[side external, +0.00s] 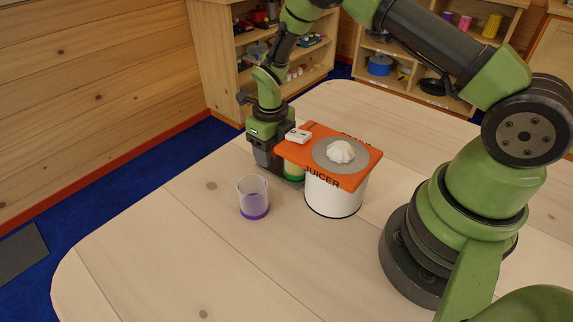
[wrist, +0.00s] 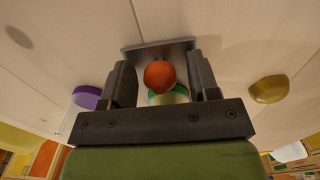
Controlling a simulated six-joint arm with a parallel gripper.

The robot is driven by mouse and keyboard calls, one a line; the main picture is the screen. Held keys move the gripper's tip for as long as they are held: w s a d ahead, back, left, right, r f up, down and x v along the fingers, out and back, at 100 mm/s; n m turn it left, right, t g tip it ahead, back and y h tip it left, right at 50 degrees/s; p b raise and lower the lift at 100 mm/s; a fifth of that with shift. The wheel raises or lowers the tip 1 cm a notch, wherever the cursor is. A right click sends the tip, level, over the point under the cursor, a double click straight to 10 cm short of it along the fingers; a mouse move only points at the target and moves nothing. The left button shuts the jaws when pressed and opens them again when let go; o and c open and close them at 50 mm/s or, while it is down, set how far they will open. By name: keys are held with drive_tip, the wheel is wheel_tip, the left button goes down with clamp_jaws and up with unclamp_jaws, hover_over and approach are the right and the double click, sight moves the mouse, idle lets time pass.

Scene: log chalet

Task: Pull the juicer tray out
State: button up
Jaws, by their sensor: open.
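The juicer stands on the table with a white round body (side external: 335,197), an orange top (side external: 318,180) and a white reamer (side external: 341,152) on a grey disc. A thin grey plate, which looks like the juicer tray (wrist: 178,47), lies low ahead of my fingers in the wrist view. A green-and-yellow cup (side external: 293,173) stands under the orange overhang. My gripper (wrist: 160,85) is open and low at the juicer's left side. An orange ball (wrist: 159,75) and the cup's pale rim (wrist: 170,95) show between its fingers. Contact with the tray cannot be told.
A clear cup with a purple base (side external: 254,197) stands left of the juicer and also shows in the wrist view (wrist: 85,98). An olive bowl (wrist: 268,89) lies on the right in the wrist view. The table's front left is clear. Shelves (side external: 285,45) stand behind.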

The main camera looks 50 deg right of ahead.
sight(247, 147)
drive_tip(key=c, duration=0.9)
drive_tip(key=shift+w, duration=4.05)
drive_tip(key=o, duration=0.9)
drive_tip(key=shift+r, duration=3)
